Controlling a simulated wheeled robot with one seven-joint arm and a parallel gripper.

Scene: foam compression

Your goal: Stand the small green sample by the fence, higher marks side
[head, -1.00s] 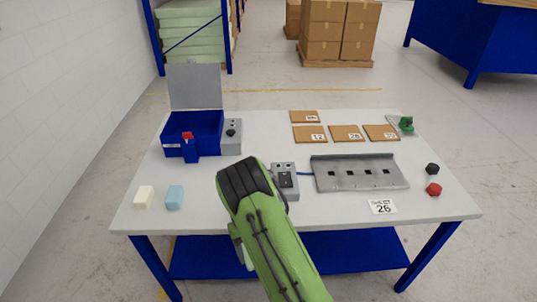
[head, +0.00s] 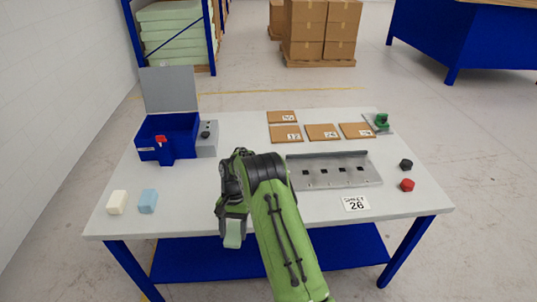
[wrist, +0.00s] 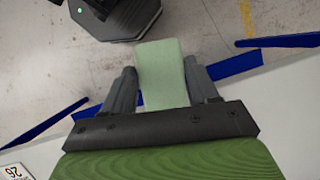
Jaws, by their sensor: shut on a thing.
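The small green sample (wrist: 163,75) is a pale green block. In the wrist view it stands between the two dark fingers of my gripper (wrist: 161,83), which is shut on it. In the head view the sample (head: 233,240) shows below my gripper (head: 236,212), at the table's front edge, left of my forearm. The fence appears to be the grey metal rail (head: 318,157) with a raised back and several dark square holes. It lies on the table to the right of my gripper, apart from the sample. Any marks on it are too small to read.
A white card reading 26 (head: 356,203) lies before the rail. Black (head: 406,164) and red (head: 407,185) pieces lie right. Cream (head: 117,202) and blue (head: 148,201) blocks lie left. A blue bin (head: 155,150) and several brown tiles (head: 322,132) are farther back.

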